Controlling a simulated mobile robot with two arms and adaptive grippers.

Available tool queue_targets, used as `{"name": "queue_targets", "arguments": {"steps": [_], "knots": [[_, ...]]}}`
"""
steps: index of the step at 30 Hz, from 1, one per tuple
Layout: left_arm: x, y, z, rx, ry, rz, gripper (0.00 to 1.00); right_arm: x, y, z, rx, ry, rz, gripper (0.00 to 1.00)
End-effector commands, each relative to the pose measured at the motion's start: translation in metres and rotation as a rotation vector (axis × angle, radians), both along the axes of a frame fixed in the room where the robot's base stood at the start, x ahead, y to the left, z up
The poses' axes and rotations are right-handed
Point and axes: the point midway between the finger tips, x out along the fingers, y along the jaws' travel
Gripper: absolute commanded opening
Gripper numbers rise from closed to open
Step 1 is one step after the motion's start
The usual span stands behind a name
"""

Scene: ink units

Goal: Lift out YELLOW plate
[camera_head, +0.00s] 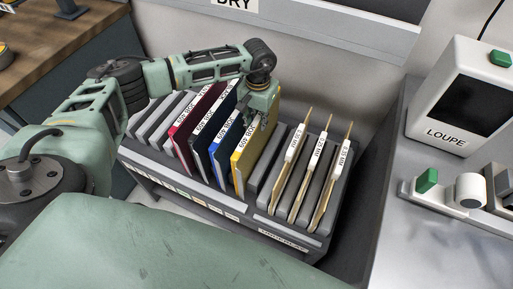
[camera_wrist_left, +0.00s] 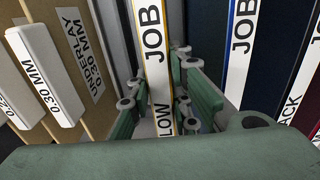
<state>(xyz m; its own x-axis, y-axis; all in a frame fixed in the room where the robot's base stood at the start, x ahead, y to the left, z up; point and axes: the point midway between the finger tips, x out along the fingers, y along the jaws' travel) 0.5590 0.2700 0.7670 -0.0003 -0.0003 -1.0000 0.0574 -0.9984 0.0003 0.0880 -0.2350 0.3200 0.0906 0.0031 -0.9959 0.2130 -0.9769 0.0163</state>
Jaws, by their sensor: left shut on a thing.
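The yellow plate (camera_head: 240,160) stands upright in a slotted rack, with a white label along its top edge. In the left wrist view its label (camera_wrist_left: 155,60) reads JOB and part of LOW, and the plate runs down between the fingers. My left gripper (camera_head: 262,98) reaches over the rack from the left and is shut on the yellow plate at its top edge. The fingers also show in the left wrist view (camera_wrist_left: 160,105), one on each side of the label. The plate's lower part is hidden in the rack. My right gripper is not in view.
Blue (camera_head: 217,148), black (camera_head: 200,135) and dark red (camera_head: 183,135) plates stand close left of the yellow one. Several tan underlay sheets (camera_head: 323,180) stand to the right in the same rack (camera_head: 225,207). A LOUPE device (camera_head: 450,135) is on the right counter.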

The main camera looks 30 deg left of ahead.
Motion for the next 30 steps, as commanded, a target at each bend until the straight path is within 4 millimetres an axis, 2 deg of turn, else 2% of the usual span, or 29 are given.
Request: {"name": "queue_targets", "arguments": {"steps": [11,30], "knots": [[0.001,0.0,0.005,0.0,-0.002,0.0,0.0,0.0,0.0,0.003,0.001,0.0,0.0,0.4],[0.001,0.001,0.08,0.001,-0.002,0.001,0.0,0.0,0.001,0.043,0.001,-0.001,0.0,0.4]]}}
